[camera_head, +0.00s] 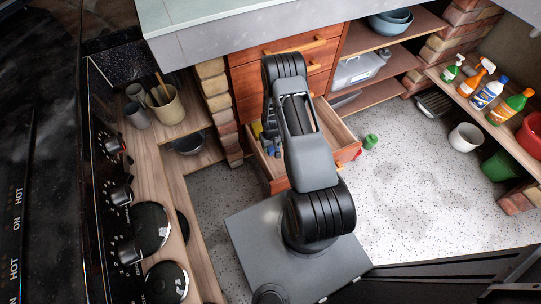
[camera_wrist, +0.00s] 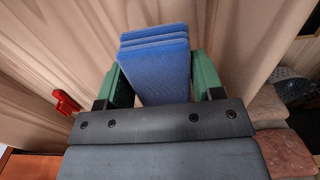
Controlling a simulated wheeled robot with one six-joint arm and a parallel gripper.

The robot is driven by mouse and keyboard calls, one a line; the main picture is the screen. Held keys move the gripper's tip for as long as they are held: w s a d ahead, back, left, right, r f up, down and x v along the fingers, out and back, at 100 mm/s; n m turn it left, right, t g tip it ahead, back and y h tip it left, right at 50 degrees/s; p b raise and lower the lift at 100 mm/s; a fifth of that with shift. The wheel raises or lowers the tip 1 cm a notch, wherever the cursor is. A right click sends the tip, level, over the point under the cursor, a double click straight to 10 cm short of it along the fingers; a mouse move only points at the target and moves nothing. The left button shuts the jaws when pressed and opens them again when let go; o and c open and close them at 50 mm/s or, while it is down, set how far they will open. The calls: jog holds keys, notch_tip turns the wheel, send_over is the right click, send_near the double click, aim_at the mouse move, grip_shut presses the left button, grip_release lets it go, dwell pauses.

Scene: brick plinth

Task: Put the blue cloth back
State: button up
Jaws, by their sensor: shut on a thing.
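A folded blue cloth (camera_wrist: 158,62) with several layers shows in the wrist view. My gripper (camera_wrist: 163,84) is shut on it, with one green finger at each side. The cloth stands out past the fingertips in front of a pale, wood-grained surface (camera_wrist: 235,45); I cannot tell whether it touches that surface. In the head view my arm reaches over an open wooden drawer (camera_head: 343,138) below the counter. The gripper and the cloth are hidden behind my arm there.
Small blue and grey things (camera_head: 270,147) lie in the drawer's left part. A green object (camera_head: 370,141) is on the speckled floor beside it. Open shelves (camera_head: 375,95) stand right of the drawers, with brick piers alongside. A red piece (camera_wrist: 66,102) shows left of my gripper.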

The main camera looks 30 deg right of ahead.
jog(key=shift+f+b, duration=0.8)
jog(key=shift+f, duration=2.5)
jog(key=shift+f, duration=0.1)
jog(key=o, duration=0.9)
jog(key=shift+c, duration=0.2)
